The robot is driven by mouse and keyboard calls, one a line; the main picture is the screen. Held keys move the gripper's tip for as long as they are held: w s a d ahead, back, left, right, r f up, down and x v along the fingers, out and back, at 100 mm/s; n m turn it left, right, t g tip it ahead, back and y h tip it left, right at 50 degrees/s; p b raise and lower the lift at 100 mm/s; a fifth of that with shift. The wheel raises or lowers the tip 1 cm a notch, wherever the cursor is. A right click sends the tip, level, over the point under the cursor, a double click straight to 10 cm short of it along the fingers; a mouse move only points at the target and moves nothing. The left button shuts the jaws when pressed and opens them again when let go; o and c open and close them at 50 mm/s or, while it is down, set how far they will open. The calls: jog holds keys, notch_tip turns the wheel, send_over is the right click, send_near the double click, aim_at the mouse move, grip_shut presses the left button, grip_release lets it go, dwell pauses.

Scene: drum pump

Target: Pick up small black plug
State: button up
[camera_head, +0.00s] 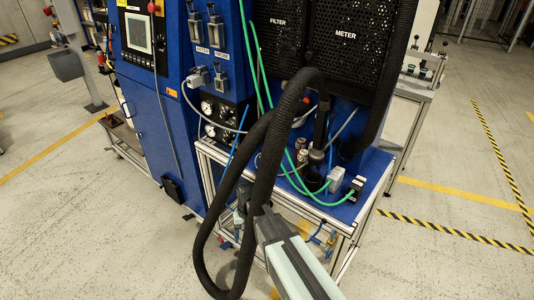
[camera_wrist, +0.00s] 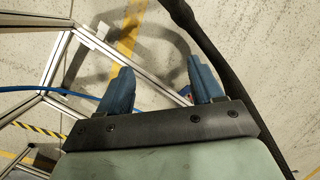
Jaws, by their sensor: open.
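My gripper (camera_wrist: 162,80) is open in the wrist view, with two blue fingers spread apart and nothing between them. Behind the fingers I see the floor and an aluminium frame. In the head view my arm comes in from the bottom, and its end is partly hidden beside the thick black hose (camera_head: 264,175). A small black block-like piece (camera_head: 356,186) sits near the right side of the blue bench top (camera_head: 372,178); I cannot tell for sure that it is the small black plug. It is apart from my gripper. No plug shows clearly in the wrist view.
The thick black hose hangs in a loop in front of the bench, close to my arm. Green hoses (camera_head: 300,185) run down onto the bench. A tall blue cabinet (camera_head: 150,95) stands at left. The bench's aluminium frame (camera_wrist: 58,62) is close to my fingers. Open floor lies right.

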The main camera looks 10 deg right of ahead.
jog(key=w+a+r, duration=0.5)
jog(key=w+r, duration=0.4)
jog(key=r, duration=0.2)
jog(key=w+d+r+m, duration=0.2)
jog(key=w+r, duration=0.1)
jog(key=r, duration=0.3)
jog(key=w+d+r+m+t, duration=0.1)
jog(key=w+d+r+m, duration=0.1)
jog(key=w+r, duration=0.2)
jog(key=w+d+r+m+t, duration=0.1)
jog(key=w+d+r+m, duration=0.1)
jog(key=r, duration=0.6)
jog(key=shift+w, duration=0.75)
jog(key=w+d+r+m+h, duration=0.1)
jog(key=w+d+r+m, duration=0.3)
jog(key=d+r, duration=0.45)
send_over(267, 149)
jog(key=shift+m+t, duration=0.4)
notch_tip(267, 149, down, 8)
jog(key=shift+s+a+f, duration=0.1)
jog(key=shift+s+a, duration=0.05)
jog(key=shift+w+f, duration=0.15)
jog(key=shift+f, duration=1.3)
jog(key=shift+w+f, duration=0.1)
jog(key=shift+f, duration=1.3)
jog(key=c, duration=1.2)
